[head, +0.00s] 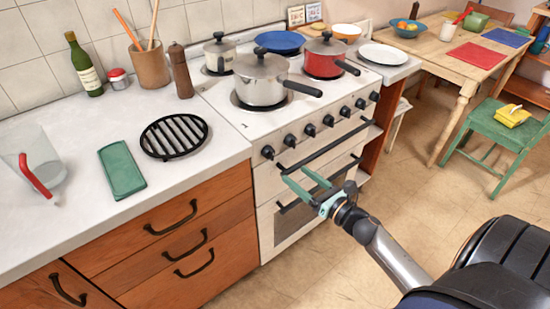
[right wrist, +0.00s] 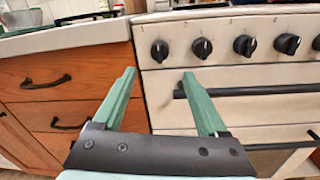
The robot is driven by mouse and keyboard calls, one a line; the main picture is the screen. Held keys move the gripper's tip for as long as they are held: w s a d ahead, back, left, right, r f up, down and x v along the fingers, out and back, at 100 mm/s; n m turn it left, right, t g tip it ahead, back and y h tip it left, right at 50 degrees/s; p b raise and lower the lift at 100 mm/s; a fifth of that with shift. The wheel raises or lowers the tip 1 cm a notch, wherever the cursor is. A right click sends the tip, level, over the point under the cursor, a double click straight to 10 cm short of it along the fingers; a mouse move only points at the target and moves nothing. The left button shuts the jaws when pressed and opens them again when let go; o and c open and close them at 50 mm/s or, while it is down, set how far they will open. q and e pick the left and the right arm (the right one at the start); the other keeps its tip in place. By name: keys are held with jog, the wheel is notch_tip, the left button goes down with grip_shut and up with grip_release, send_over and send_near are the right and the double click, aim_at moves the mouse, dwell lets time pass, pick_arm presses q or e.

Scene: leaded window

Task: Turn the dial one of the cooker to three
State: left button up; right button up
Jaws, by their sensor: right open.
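The cooker (head: 238,115) is white, with a row of several black dials along its front. The leftmost dial (head: 268,152) is nearest the worktop; it also shows in the right wrist view (right wrist: 159,50). Its number markings are too small to read. My right gripper (head: 293,174) has green fingers and is open and empty, in front of the cooker and slightly below the leftmost dials. In the right wrist view the gripper (right wrist: 158,73) has the leftmost dial just beyond and above the gap between its fingertips, apart from them. My left gripper is not in view.
A black oven handle (head: 325,145) runs below the dials, close to the right fingers. A steel pot (head: 260,82), a red pot (head: 324,60) and a smaller pot stand on the hob. Wooden drawers (head: 185,240) adjoin on the left.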

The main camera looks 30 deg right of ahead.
aim_at(273, 157)
jog(key=w, duration=0.3)
jog(key=w+a, duration=0.1)
jog(key=w, duration=0.6)
jog(key=shift+a, duration=0.25)
grip_shut()
